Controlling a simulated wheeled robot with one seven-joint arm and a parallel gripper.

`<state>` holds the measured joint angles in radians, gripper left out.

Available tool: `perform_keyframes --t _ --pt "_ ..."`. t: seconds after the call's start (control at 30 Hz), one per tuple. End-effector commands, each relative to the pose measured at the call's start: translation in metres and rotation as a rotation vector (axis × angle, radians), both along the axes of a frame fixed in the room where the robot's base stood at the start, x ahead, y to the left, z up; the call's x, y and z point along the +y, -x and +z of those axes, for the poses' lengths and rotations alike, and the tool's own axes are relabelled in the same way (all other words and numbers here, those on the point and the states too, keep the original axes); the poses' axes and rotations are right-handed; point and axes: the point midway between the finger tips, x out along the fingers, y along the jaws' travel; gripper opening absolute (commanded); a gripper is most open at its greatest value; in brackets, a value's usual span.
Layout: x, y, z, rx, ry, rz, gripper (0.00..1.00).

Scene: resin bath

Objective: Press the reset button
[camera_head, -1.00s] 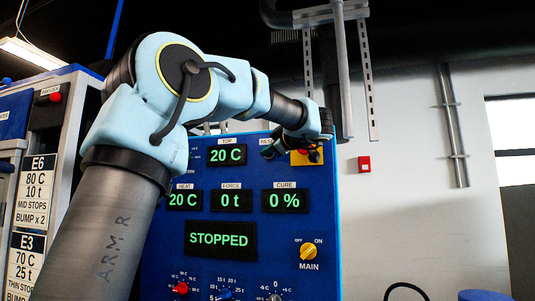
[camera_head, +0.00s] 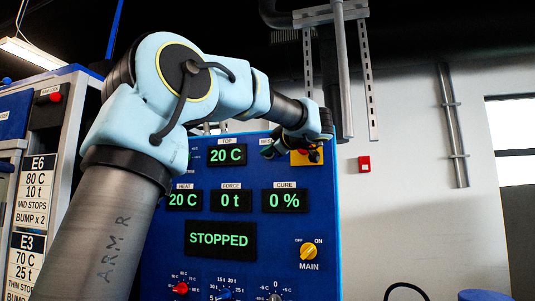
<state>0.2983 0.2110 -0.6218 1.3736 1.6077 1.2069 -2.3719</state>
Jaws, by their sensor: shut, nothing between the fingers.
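The blue control panel (camera_head: 268,232) stands upright in front of me. A white label starting "RES" (camera_head: 268,141) shows at its upper right, partly covered by my arm's end. The reset button itself cannot be made out; my gripper and wrist cover the area below the label. My gripper (camera_head: 268,152) is shut and empty, small and dark in the view, in front of the panel just below that label. I cannot tell whether it touches the panel.
A yellow plate (camera_head: 299,160) with a partly hidden red part sits right of my gripper. Displays include "STOPPED" (camera_head: 220,239). A yellow MAIN switch (camera_head: 308,252) and several knobs are lower down. A red wall box (camera_head: 364,164) is to the right. A grey cabinet (camera_head: 45,135) stands left.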

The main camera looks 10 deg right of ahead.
Motion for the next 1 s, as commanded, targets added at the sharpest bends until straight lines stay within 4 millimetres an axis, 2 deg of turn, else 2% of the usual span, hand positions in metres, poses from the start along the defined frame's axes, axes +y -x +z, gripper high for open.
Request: perform_keyframes --t 1.0 --pt "-0.0043 -0.0079 0.0001 0.0 0.0 0.0 0.0"
